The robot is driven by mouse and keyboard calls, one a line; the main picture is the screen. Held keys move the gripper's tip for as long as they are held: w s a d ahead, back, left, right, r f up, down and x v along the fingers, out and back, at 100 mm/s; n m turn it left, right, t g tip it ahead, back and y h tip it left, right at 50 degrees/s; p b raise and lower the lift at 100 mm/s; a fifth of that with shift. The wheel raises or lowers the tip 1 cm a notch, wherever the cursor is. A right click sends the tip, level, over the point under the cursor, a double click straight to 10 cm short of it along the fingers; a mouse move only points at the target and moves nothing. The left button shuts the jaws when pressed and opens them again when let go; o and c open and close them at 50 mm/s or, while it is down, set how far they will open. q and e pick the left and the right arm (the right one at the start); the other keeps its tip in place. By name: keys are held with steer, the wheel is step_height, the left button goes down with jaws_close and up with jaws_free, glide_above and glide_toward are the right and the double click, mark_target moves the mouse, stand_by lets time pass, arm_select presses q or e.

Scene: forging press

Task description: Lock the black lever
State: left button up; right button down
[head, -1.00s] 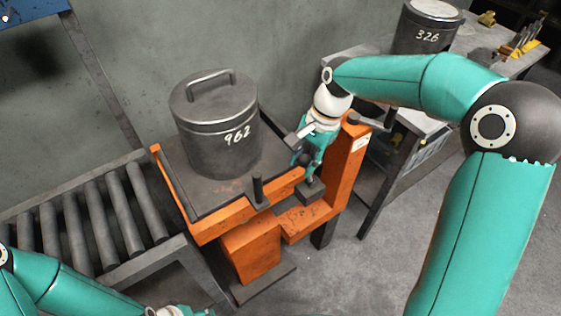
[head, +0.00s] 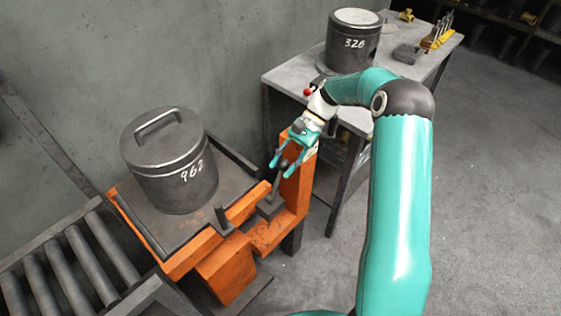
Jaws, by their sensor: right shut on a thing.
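The black lever (head: 277,184) rises from a dark block on the orange stand (head: 295,195) and leans a little to the right. My right gripper (head: 286,164) reaches down from the upper right and is shut on the lever near its round knob. Its teal fingers lie on either side of the knob and partly hide it. My left gripper is out of view.
A dark lidded canister marked 962 (head: 170,175) stands on the orange-edged platform left of the lever. A short black post (head: 222,217) stands at the platform's front edge. A roller conveyor (head: 70,262) is at lower left. A grey table (head: 288,78) stands behind, holding another canister (head: 352,42).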

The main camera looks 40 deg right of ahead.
steer(key=shift+w+d+f, duration=0.1)
steer(key=shift+w+d, duration=0.05)
steer(key=shift+d, duration=0.25)
steer(key=c, duration=0.8)
jaws_free()
steer(key=shift+f, duration=0.1)
steer(key=shift+a, duration=0.1)
steer(key=v, duration=1.2)
